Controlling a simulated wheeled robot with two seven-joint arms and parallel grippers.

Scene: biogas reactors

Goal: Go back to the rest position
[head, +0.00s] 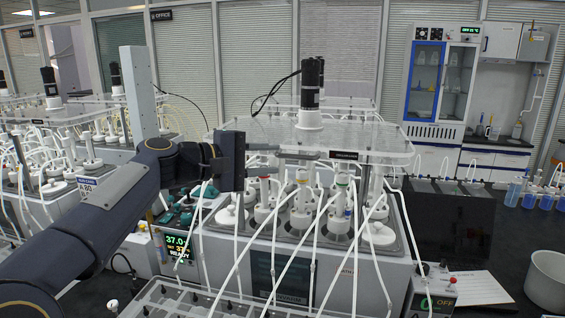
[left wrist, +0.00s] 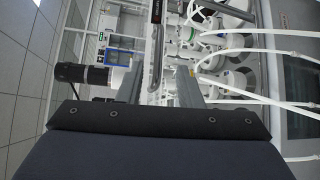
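My left arm (head: 95,230) reaches in from the left in the head view. My left gripper (head: 281,159) is level with the clear top plate (head: 350,138) of the middle biogas reactor unit (head: 345,280), close to its front edge. In the left wrist view the fingers (left wrist: 158,85) stand apart with nothing held between them. The plate's edge (left wrist: 155,45) shows beyond the gap; I cannot tell whether they touch. My right gripper is in neither view.
A black motor (head: 312,82) stands on the plate. White-capped bottles (head: 303,205) with many white tubes sit below it. Another reactor (head: 60,115) stands at left.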

